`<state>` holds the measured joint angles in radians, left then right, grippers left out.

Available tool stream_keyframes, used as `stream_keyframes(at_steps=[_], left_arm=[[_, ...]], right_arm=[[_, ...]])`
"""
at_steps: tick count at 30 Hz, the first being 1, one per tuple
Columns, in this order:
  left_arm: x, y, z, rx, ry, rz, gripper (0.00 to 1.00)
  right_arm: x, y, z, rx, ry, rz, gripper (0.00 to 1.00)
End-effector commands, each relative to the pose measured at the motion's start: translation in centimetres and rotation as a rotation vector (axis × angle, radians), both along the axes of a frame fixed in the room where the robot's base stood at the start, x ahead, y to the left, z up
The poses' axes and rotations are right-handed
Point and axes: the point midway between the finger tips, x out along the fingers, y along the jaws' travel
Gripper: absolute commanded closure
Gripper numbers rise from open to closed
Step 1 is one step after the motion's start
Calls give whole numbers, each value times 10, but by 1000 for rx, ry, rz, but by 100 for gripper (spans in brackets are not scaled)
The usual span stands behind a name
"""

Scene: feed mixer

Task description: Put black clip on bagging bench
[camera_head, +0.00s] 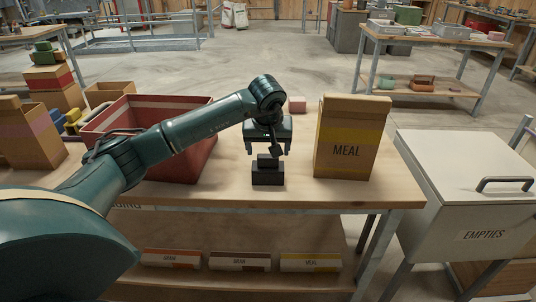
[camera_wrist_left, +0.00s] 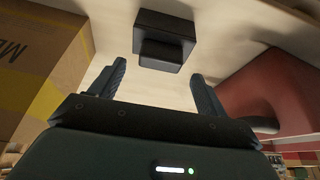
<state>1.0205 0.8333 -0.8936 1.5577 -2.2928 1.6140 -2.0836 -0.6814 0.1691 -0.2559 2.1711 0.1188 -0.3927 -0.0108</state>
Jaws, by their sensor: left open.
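The black clip (camera_head: 268,174) is a small dark block with a narrower raised top. It stands on the wooden bench (camera_head: 220,193), near the front edge, between a red bin and a MEAL bag. My left gripper (camera_head: 267,150) hangs above the clip, pointing down, open and empty. In the left wrist view the clip (camera_wrist_left: 167,40) lies ahead of the gap between the two open fingers (camera_wrist_left: 157,72), apart from them. The bench's front label is partly hidden by my left arm. My right gripper is not in view.
The red bin (camera_head: 185,160) is left of the clip, and the tall MEAL bag (camera_head: 348,140) is close on its right. A small pink block (camera_head: 297,104) lies behind. A pale EMPTIES box (camera_head: 460,190) with a handle stands at right. Bare bench top lies around the clip.

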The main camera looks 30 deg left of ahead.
Motion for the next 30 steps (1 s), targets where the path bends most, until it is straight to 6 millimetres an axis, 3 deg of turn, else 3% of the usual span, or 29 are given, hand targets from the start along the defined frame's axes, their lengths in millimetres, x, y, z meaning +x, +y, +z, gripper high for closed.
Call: stream_keyframes(at_steps=[6, 12, 23, 26, 29, 30], left_arm=[[-15, -9, 45, 1, -3, -1, 24], [-24, -15, 68, 1, -2, 0, 24], [-27, -21, 69, -19, 5, -3, 24], [-31, -50, 47, -130, 24, -18, 24], [-48, -113, 10, -382, 85, -18, 24], [-61, -147, -5, -525, 131, 0, 24]], right_arm=[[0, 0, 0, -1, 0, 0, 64], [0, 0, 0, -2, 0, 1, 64], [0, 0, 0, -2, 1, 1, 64], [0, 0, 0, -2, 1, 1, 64], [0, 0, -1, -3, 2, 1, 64], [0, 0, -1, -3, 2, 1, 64]])
